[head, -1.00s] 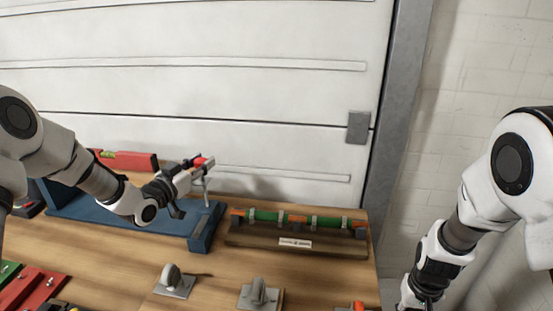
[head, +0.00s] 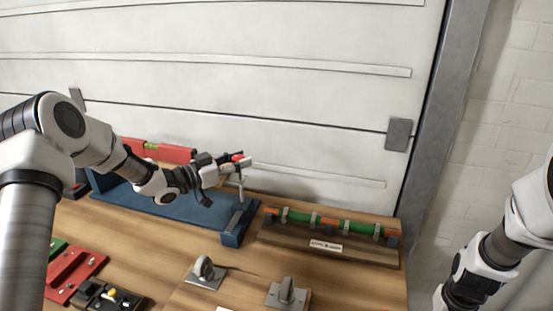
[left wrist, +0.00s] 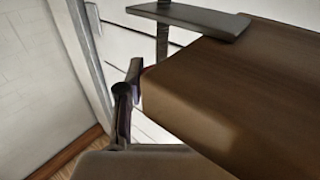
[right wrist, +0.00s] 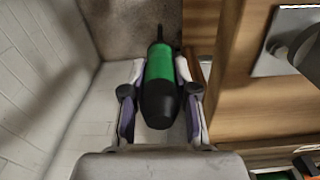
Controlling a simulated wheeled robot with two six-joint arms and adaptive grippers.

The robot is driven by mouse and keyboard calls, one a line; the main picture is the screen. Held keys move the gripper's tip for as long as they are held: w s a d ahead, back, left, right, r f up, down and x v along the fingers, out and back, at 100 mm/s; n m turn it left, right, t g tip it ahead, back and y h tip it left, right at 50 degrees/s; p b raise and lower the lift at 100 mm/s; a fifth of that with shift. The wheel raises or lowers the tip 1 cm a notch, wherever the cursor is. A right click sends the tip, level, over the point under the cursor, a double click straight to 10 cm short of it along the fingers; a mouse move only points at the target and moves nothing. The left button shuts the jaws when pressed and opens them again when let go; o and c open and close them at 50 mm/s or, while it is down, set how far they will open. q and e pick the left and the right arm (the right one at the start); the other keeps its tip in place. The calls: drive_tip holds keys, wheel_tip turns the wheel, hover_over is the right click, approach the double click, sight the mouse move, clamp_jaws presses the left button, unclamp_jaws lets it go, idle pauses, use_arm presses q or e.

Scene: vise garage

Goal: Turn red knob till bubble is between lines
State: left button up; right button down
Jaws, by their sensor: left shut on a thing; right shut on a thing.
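The red level (head: 165,151), with a yellow-green bubble vial, sits on a blue stand (head: 155,204) against the garage door. The bubble is too small to read against its lines. The red knob (head: 238,158) is near the right end of the stand, above a thin grey post. My left gripper (head: 236,165) is shut at the knob, with its fingers partly hiding it. In the left wrist view the knob does not show. My right gripper (right wrist: 160,68) is shut on a green-and-black tool (right wrist: 159,76), away from the level, off the table's right side.
A wooden rack (head: 330,248) with a green-and-orange rod stands right of the blue stand. Grey metal fixtures (head: 286,293) stand at the front. Red blocks (head: 72,275) and a black piece (head: 108,296) lie front left.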

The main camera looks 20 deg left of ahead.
use_arm(q)
drive_tip(key=o, duration=1.2)
drive_tip(key=shift+r, duration=0.1)
use_arm(e)
drive_tip(key=shift+r, duration=0.1)
use_arm(q)
drive_tip(key=v, duration=1.2)
